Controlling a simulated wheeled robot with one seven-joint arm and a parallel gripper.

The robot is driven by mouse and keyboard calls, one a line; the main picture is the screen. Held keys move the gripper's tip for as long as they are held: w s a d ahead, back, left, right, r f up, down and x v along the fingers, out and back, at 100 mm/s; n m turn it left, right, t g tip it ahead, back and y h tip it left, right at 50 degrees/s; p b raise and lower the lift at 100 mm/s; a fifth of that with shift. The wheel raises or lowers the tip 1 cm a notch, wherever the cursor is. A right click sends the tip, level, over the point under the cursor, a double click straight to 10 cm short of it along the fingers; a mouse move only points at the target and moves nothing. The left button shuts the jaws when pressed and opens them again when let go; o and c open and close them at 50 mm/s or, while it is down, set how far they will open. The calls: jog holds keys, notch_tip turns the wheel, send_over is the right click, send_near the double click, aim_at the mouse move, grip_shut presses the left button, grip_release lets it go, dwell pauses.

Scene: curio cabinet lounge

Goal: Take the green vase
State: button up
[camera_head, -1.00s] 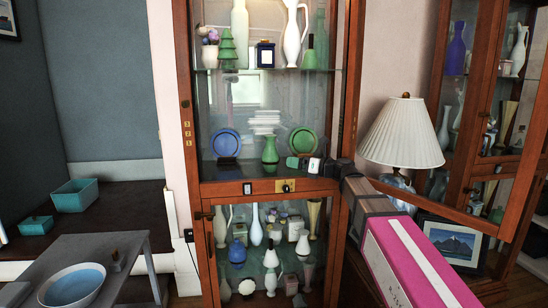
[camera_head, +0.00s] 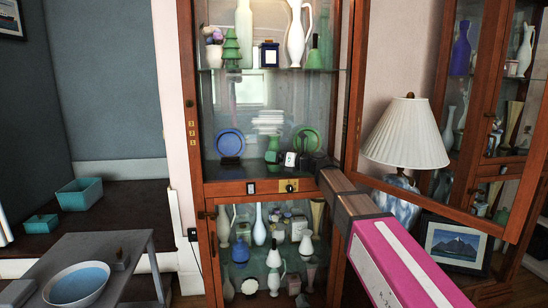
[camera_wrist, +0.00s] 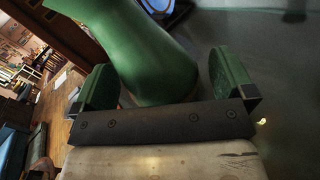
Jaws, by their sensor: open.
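The green vase (camera_head: 274,143) stands on the middle shelf of the open wooden cabinet, between a blue plate and a green plate. In the head view its lower part is mostly hidden by my gripper (camera_head: 284,158). In the wrist view the vase (camera_wrist: 150,50) fills the space between the two green finger pads of my gripper (camera_wrist: 165,85). The gripper is open, with one pad on each side of the vase. A gap shows between the vase and the right pad; the left pad is very close to it, and I cannot tell whether they touch.
The blue plate (camera_head: 230,143) is left of the vase; the green plate (camera_head: 306,139) is behind and right. Bottles and jugs crowd the shelves above and below. The open glass door (camera_head: 440,205) and a lamp (camera_head: 404,135) are to the right of my arm.

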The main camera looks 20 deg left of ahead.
aim_at(277, 135)
jog(key=c, duration=1)
notch_tip(277, 135, up, 10)
jog(key=o, duration=0.3)
jog(key=c, duration=0.4)
jog(key=shift+o, duration=0.2)
